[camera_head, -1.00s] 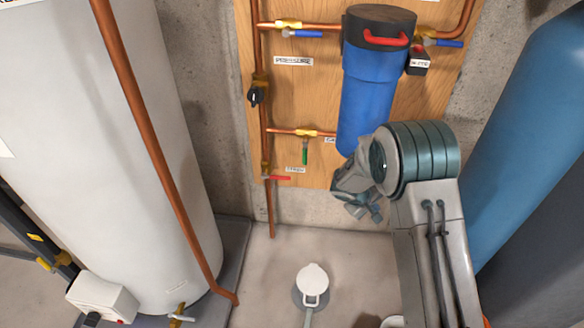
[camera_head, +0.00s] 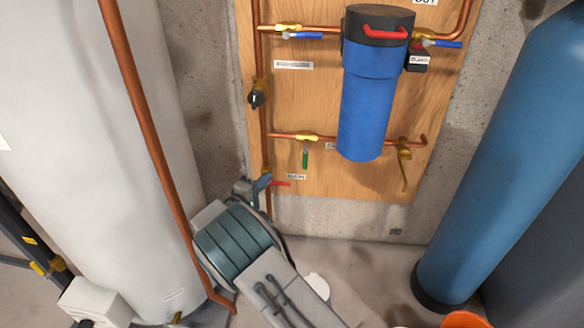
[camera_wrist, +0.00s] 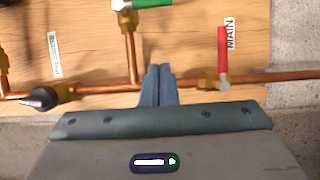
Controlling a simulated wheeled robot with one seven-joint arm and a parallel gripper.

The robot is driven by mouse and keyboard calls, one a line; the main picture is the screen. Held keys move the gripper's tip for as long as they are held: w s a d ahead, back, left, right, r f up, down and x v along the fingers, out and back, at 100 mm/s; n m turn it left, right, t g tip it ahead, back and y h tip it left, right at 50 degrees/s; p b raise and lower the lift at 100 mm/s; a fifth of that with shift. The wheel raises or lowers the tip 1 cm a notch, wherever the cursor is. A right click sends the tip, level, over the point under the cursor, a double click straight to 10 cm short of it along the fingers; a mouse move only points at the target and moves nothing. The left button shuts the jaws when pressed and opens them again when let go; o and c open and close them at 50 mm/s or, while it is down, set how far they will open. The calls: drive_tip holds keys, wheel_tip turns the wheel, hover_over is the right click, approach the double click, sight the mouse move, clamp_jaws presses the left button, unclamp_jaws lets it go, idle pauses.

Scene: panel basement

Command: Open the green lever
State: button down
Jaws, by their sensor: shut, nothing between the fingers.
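The green lever (camera_head: 305,160) hangs down from a brass valve on a horizontal copper branch pipe on the wooden panel. In the wrist view the green lever (camera_wrist: 152,3) is at the top edge, partly cut off. My gripper (camera_head: 257,186) is below and left of it in the head view, apart from it, beside the vertical pipe. In the wrist view my gripper (camera_wrist: 158,72) has its fingers together and empty. They overlap the main copper pipe, between the black-handled valve (camera_wrist: 43,98) and the red lever (camera_wrist: 222,50). I cannot tell whether they touch the pipe.
The red lever (camera_head: 281,183) is close to my fingers. A blue filter housing (camera_head: 364,105) is right of the green lever. A white tank (camera_head: 60,130) with a slanting copper pipe (camera_head: 150,140) is close on the left. A blue cylinder (camera_head: 515,150) stands right.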

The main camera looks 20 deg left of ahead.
sight(305, 158)
drive_tip(key=w+d+b, duration=0.4)
drive_tip(key=w+d, duration=0.2)
drive_tip(key=w, duration=0.4)
idle(0.3)
